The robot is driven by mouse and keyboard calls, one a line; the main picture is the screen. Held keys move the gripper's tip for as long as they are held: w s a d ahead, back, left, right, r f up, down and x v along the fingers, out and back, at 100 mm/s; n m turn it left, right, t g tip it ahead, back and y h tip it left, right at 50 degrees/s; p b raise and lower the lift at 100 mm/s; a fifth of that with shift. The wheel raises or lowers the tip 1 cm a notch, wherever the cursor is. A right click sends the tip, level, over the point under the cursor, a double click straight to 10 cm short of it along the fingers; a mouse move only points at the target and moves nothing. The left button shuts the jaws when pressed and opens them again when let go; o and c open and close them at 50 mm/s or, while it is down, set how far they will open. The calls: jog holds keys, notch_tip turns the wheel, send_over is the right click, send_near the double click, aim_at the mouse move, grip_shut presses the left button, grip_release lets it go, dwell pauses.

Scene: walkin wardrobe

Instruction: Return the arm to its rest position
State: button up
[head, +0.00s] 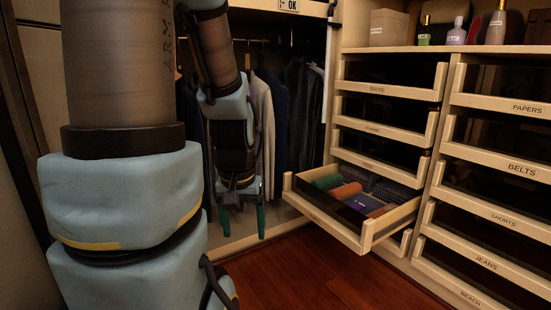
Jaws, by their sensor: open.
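My arm, light blue and brown, fills the left of the head view. Its far end hangs downward in front of the wardrobe's clothes. My gripper (243,221) points down with two green fingers spread apart and nothing between them. It is to the left of the open drawer (329,221), apart from it by a small gap in the picture.
The open drawer holds rolled green and orange items (345,191) and a purple item (364,203). Closed labelled drawers (497,167) stand to the right. Bottles (457,31) and a box (389,27) sit on the shelf above. Wooden floor (310,275) is clear in front.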

notch_tip(320, 180, up, 37)
jog(key=p, duration=3.5)
jog(key=shift+w+p, duration=0.15)
jog(key=shift+p, duration=0.2)
